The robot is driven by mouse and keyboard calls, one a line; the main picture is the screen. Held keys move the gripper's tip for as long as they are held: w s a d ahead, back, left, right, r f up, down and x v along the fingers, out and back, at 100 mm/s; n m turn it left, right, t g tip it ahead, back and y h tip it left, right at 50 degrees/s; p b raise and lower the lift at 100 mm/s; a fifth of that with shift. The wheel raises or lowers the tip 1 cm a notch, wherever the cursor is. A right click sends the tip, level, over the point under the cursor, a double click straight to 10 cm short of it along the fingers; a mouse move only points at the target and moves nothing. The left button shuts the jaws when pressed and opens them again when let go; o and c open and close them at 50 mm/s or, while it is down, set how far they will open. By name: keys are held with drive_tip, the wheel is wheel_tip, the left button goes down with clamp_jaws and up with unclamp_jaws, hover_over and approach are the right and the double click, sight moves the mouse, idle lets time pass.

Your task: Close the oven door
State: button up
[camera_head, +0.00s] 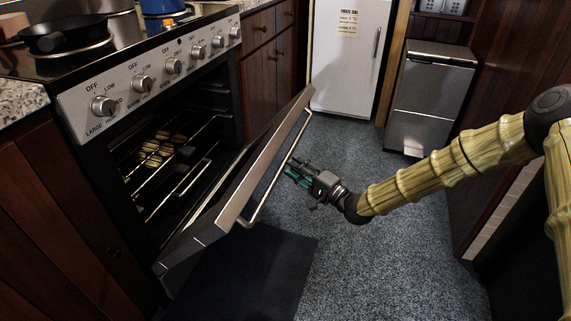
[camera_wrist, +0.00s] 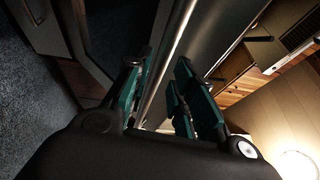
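The oven door (camera_head: 232,190) hangs partly open, tilted out from the oven (camera_head: 150,85). Its long bar handle (camera_head: 272,181) runs along the outer face. My gripper (camera_head: 291,172) is just right of the handle, on the outer side of the door, pointing at it. In the wrist view my gripper (camera_wrist: 158,98) has its green fingers apart, with nothing held. The handle (camera_wrist: 166,62) shows as a bar running through the gap between the fingers in that view; whether it touches them I cannot tell.
Oven racks (camera_head: 175,165) with several round pieces of food are inside the oven. A pan (camera_head: 65,35) and a blue pot (camera_head: 162,8) stand on the stovetop. A dark mat (camera_head: 265,275) lies under the door. A metal bin (camera_head: 430,95) and white fridge (camera_head: 350,60) stand behind. The middle floor is clear.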

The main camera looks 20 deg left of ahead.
sight(285, 158)
drive_tip(key=shift+b+x, duration=0.5)
drive_tip(key=shift+x, duration=1.9)
drive_tip(key=shift+c, duration=0.2)
clamp_jaws()
